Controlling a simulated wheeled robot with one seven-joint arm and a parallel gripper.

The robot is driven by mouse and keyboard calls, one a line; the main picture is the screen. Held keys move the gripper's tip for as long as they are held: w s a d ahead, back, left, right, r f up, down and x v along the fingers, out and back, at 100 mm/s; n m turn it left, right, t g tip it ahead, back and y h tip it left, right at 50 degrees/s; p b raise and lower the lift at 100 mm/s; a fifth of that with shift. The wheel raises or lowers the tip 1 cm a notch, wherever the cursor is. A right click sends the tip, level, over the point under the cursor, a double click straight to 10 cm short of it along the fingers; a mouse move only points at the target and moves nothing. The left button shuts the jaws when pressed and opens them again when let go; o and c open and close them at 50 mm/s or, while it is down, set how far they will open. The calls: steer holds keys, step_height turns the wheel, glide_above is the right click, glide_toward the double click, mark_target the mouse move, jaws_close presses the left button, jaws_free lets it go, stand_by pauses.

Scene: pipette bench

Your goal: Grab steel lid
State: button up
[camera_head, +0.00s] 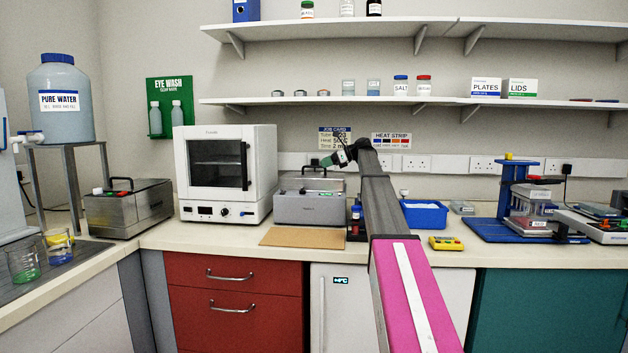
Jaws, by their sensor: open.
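A grey steel box (310,207) stands on the bench just right of the white oven, and its steel lid (300,184) sits on top with a black handle. A second steel box (128,214) stands at the left, also topped by a lid (112,191) with a black handle. My gripper (322,161) is open and empty, at the upper right of the middle box, close to its lid handle in the picture. I cannot tell whether it touches the handle. My arm hides part of the bench to the right.
The white oven (222,165) stands close left of the middle box. A brown board (303,237) lies in front of it. A small rack with a blue-capped tube (356,213) stands at its right. A blue tray (425,216) lies beyond my arm. A shelf (300,101) runs above.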

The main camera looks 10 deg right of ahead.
mark_target(314, 176)
steer(key=x, duration=0.4)
steer(key=shift+a, duration=0.1)
jaws_close()
steer(key=shift+r, duration=0.1)
stand_by(1.2)
